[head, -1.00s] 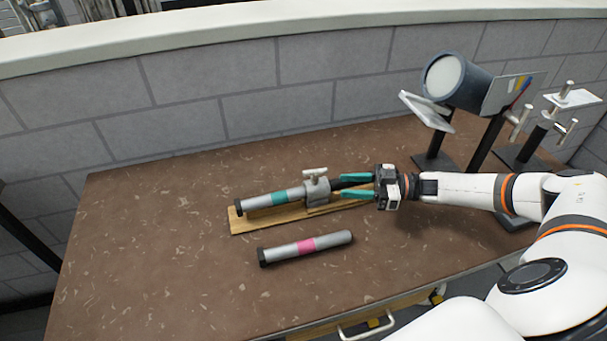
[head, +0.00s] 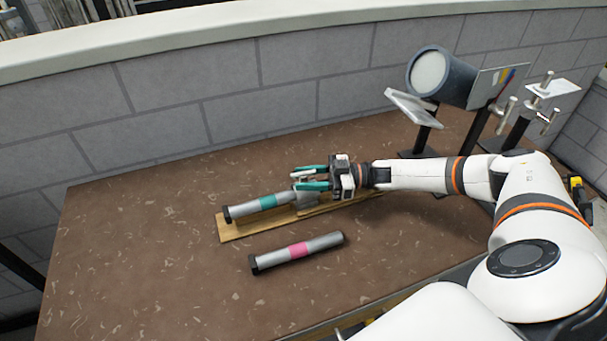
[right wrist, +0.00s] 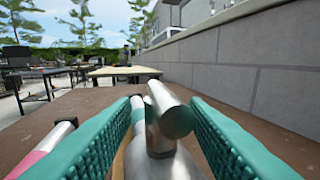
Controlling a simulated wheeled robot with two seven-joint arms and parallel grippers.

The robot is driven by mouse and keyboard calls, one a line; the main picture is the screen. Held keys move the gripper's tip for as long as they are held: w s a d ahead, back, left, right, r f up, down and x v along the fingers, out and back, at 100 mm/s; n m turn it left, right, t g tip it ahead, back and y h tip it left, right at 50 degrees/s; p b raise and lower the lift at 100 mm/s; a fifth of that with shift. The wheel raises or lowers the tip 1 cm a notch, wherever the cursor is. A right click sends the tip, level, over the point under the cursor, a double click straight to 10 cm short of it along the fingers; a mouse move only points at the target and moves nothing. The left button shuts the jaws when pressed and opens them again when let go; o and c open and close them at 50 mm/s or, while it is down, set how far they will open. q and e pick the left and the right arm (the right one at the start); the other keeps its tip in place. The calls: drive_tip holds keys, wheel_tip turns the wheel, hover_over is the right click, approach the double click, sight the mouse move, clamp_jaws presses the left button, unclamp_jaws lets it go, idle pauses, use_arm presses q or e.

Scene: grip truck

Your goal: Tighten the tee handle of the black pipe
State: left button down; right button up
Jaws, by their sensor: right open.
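A grey pipe with a teal band (head: 242,208) and a dark end cap lies on a wooden board (head: 238,232). A grey metal clamp (head: 305,199) sits at its right end and is partly covered by my gripper. My right gripper (head: 298,178) is open, with teal fingers reaching left around the top of the clamp. In the right wrist view, the metal tee handle (right wrist: 172,108) stands between the two fingers, its crossbar slanted. A gap shows beside it, and I cannot tell whether either finger touches it. No black pipe shows clearly. My left gripper is not in view.
A grey pipe with a pink band (head: 298,251) lies loose in front of the board. A lamp-like grey cylinder (head: 440,76) and metal stands (head: 540,105) are at the back right. A block wall (head: 170,110) runs behind the table. The table's left side (head: 120,250) is clear.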

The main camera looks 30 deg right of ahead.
drive_tip(key=shift+w+a, duration=0.25)
drive_tip(key=shift+a, duration=0.2)
clamp_jaws()
drive_tip(key=shift+r+m+t+h+p, duration=0.15)
drive_tip(key=shift+m+t+h+p, duration=0.2)
drive_tip(key=shift+t+p, duration=0.35)
drive_tip(key=m+t+h+p, duration=0.2)
drive_tip(key=m+h+p, duration=0.1)
drive_tip(key=h+p, duration=0.1)
drive_tip(key=m+t+h+p, duration=0.3)
drive_tip(key=m+h+p, duration=0.1)
drive_tip(key=h+p, duration=0.1)
drive_tip(key=m+t+h+p, duration=0.2)
drive_tip(key=m+h+p, duration=0.1)
drive_tip(key=h+p, duration=0.1)
drive_tip(key=shift+a+r+m+h+p, duration=0.15)
drive_tip(key=shift+m+h+p, duration=0.2)
drive_tip(key=shift+p, duration=0.35)
drive_tip(key=m+h+p, duration=0.1)
drive_tip(key=m+h, duration=0.1)
drive_tip(key=h, duration=0.1)
drive_tip(key=shift+h+p, duration=0.3)
drive_tip(key=shift+w+f+m+g+h+p, duration=0.15)
drive_tip(key=shift+m+h+p, duration=0.1)
drive_tip(key=shift+m+h, duration=0.45)
drive_tip(key=shift+s+f+m+g+h+p, duration=0.1)
drive_tip(key=shift+m+g+h+p, duration=0.1)
drive_tip(key=shift+m+h, duration=0.5)
drive_tip(key=shift+r+h, duration=0.1)
drive_tip(key=shift+h, duration=0.4)
